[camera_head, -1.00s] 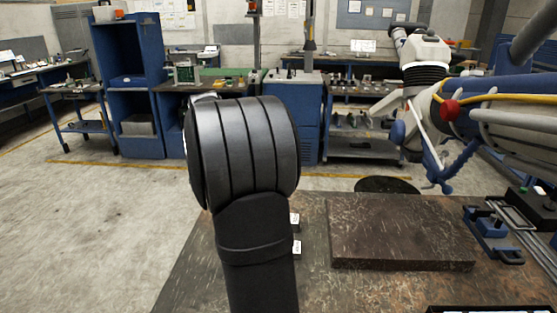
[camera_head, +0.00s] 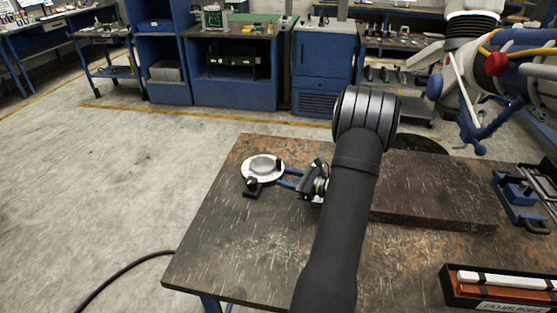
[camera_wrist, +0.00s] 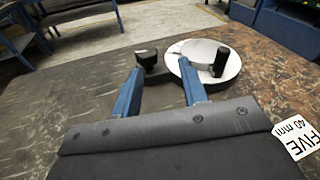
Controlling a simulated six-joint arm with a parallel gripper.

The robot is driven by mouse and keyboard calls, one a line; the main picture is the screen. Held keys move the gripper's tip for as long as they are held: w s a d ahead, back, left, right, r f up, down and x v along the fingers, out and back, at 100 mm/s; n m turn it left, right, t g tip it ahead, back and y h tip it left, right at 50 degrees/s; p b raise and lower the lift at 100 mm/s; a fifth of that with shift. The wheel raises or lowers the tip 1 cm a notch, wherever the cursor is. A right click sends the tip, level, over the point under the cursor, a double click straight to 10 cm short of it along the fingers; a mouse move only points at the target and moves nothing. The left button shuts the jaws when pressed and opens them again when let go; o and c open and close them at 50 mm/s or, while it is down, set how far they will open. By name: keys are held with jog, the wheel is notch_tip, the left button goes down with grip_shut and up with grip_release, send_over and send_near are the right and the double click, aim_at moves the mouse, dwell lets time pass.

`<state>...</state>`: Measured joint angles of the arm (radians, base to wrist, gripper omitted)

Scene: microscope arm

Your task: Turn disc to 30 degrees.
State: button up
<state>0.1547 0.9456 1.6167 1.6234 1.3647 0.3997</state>
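The disc (camera_head: 262,168) is a pale round plate with a raised grey centre, lying near the far left corner of the table. It also shows in the wrist view (camera_wrist: 236,68), with an upright black peg (camera_wrist: 221,61) on its right part. A black knob on a dark base (camera_wrist: 148,62) stands beside the disc; in the head view this knob (camera_head: 251,187) is at the disc's near edge. My gripper (camera_head: 281,178) has two blue fingers, apart and empty. It reaches from the right, its fingertips close to the disc. In the wrist view (camera_wrist: 162,64) the right fingertip overlaps the disc's edge; contact cannot be told.
A dark raised slab (camera_head: 435,195) lies on the table (camera_head: 235,245) to the right of my arm. A white label reading "FIVE 40 mm" (camera_wrist: 297,136) is at the wrist view's right. A black case (camera_head: 500,285) and a blue fixture (camera_head: 517,195) are farther right. The table's front left is clear.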

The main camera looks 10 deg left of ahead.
aim_at(280, 161)
jog(key=d+f+m+t, duration=0.1)
jog(key=d+m+t, duration=0.1)
jog(key=w+d+f+m+t+h, duration=0.1)
jog(key=d+m+t, duration=0.1)
jog(key=d, duration=0.1)
jog(key=w+d+m+t, duration=0.1)
jog(key=d+m+t, duration=0.1)
jog(key=shift+d+f, duration=0.25)
jog(key=shift+f, duration=0.15)
jog(key=shift+h, duration=0.3)
jog(key=x, duration=1.7)
jog(key=shift+w+r, duration=0.15)
jog(key=shift+w, duration=0.05)
grip_shut()
